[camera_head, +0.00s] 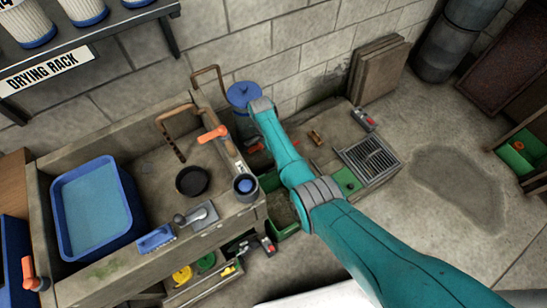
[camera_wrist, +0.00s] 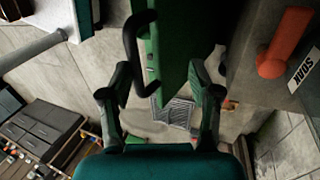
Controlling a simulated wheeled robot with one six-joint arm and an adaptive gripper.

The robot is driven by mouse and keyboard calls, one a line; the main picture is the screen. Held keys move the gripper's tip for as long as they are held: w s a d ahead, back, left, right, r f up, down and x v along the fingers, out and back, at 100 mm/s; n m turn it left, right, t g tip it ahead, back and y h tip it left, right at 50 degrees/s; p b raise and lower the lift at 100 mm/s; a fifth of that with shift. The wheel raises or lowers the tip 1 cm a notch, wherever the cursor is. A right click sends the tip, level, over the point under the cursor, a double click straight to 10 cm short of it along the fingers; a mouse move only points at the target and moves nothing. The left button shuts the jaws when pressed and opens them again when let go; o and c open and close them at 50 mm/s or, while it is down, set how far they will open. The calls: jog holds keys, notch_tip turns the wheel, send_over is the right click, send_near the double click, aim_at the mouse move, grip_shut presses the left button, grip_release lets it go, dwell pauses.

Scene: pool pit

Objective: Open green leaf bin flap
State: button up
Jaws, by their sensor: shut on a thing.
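The green leaf bin (camera_head: 287,232) shows in the head view below the bench's right end, partly hidden behind my teal arm. Its dark inside is partly visible. In the wrist view the green flap (camera_wrist: 174,45) reaches down between the two fingers of my gripper (camera_wrist: 161,76). A dark curved handle (camera_wrist: 132,45) stands at the flap's left side, near the left finger. The gripper is hidden in the head view.
A stone bench with a blue tray (camera_head: 92,215), a black bowl (camera_head: 192,181) and a tap stands left of the bin. A blue-lidded canister (camera_head: 243,95) stands behind. A metal grate (camera_head: 372,160) lies to the right. The floor at the right is mostly clear, with a damp patch.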

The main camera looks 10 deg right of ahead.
jog(key=v, duration=1.1)
jog(key=shift+r, duration=0.4)
jog(key=shift+w, duration=0.1)
